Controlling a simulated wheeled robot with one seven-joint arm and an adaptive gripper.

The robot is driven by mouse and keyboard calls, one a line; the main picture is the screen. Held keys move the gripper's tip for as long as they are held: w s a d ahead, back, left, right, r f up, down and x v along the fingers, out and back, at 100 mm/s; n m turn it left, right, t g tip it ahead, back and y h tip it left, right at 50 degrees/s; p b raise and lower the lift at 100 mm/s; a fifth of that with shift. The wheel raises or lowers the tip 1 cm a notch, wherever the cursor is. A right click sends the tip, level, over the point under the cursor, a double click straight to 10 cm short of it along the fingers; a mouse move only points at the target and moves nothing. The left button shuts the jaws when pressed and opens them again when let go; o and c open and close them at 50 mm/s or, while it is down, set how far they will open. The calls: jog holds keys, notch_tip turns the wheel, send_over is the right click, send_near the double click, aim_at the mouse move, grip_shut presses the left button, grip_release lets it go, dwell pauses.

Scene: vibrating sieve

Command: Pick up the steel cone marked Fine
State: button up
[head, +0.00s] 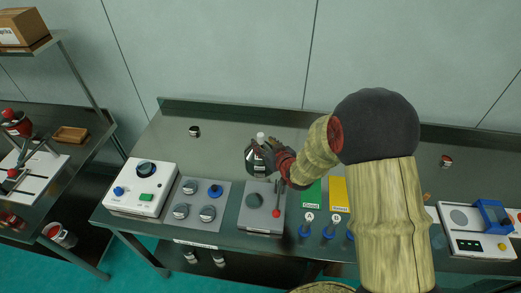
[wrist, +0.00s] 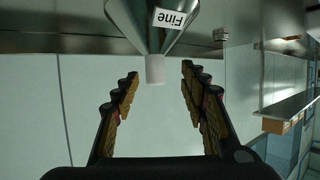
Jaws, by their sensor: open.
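The steel cone marked Fine (head: 254,166) stands on the steel table near its middle. In the wrist view the cone (wrist: 140,22) appears upside down at the top, with its Fine label and white knob (wrist: 155,70). My gripper (head: 266,150) is at the cone's upper part, coming from the right. In the wrist view my gripper (wrist: 160,73) is open, with fingers on both sides of the knob and gaps to each side. Part of the cone is hidden behind the gripper in the head view.
A grey plate with a red-knobbed lever (head: 276,213) lies in front of the cone. A panel with several dials (head: 200,203) and a white control box (head: 142,187) are to the left. Green (head: 311,193) and yellow (head: 338,193) panels are to the right. A small jar (head: 194,131) stands behind.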

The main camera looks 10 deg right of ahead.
aim_at(262, 138)
jog(key=x, duration=0.5)
jog(key=shift+w+d+r+b, duration=0.2)
jog(key=shift+w+d+b, duration=0.1)
jog(key=c, duration=0.3)
jog(key=c, duration=0.8)
jog(key=shift+r, duration=0.1)
grip_shut()
